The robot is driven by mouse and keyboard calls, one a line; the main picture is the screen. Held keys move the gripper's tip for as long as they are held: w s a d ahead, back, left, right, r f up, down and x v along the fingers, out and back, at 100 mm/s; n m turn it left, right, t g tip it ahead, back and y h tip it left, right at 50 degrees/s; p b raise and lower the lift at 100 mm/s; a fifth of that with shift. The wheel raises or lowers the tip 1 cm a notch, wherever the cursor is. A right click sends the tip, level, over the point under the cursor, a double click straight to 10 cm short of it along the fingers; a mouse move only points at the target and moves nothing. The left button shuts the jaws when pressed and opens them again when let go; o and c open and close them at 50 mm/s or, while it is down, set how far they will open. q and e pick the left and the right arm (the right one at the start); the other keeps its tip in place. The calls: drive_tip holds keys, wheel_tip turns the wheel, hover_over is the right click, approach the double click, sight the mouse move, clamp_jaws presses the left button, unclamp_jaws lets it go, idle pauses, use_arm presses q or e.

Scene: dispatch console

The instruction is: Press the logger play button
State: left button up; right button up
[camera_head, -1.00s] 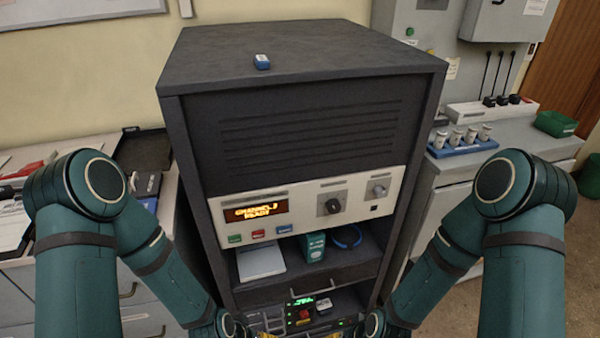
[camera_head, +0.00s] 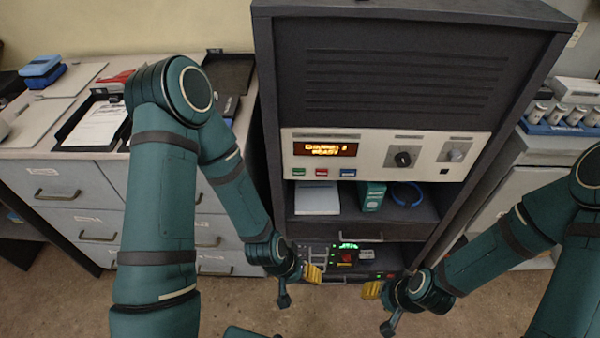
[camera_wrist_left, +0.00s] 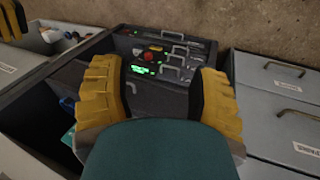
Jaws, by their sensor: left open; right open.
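The console rack holds a pale panel (camera_head: 376,159) with an amber display reading "CHANNEL" and "READY". Below the display are a green button (camera_head: 299,172), a red button (camera_head: 321,172) and a blue button (camera_head: 347,172). Their labels are too small to read, so I cannot tell which is play. A lower unit (camera_head: 345,262) has a green-lit display and a red knob. My left gripper (camera_head: 312,272) is open in front of the lower unit, below the panel; its yellow fingers also show in the left wrist view (camera_wrist_left: 160,100). My right gripper (camera_head: 372,290) is open, low at the right.
A shelf (camera_head: 335,205) between panel and lower unit holds a white pad (camera_head: 317,198), a teal box (camera_head: 372,196) and a blue ring (camera_head: 407,194). Grey drawers (camera_head: 60,185) stand at the left. Another cabinet with a blue vial rack (camera_head: 562,122) stands at the right.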

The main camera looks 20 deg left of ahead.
use_arm(q)
drive_tip(key=shift+o, duration=0.2)
clamp_jaws()
idle(1.1)
